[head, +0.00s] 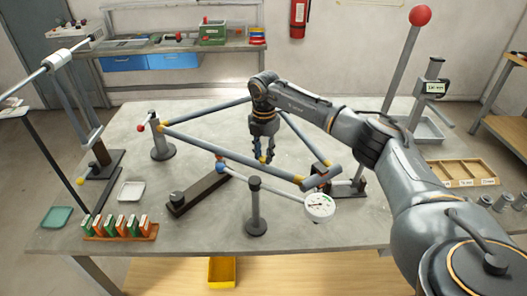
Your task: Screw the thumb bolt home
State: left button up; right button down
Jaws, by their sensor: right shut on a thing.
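A blue-grey tube frame (225,153) with yellow-orange bands stands above the grey bench on posts. My left gripper is not in view.
A dial gauge (319,205) on a stand (256,210) is in front of the frame. A dark block (199,194), a white tray (131,191) and a rack of coloured blocks (121,228) lie at left. A wooden compartment tray (468,173) lies at right.

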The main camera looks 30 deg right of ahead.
aim_at(264, 158)
jog(key=shift+w+r+m, duration=0.1)
jog(key=shift+r+m, duration=0.05)
jog(key=shift+m, duration=0.95)
jog(key=c, duration=1.1)
grip_release()
jog(key=shift+o, duration=0.2)
notch_tip(264, 158, up, 12)
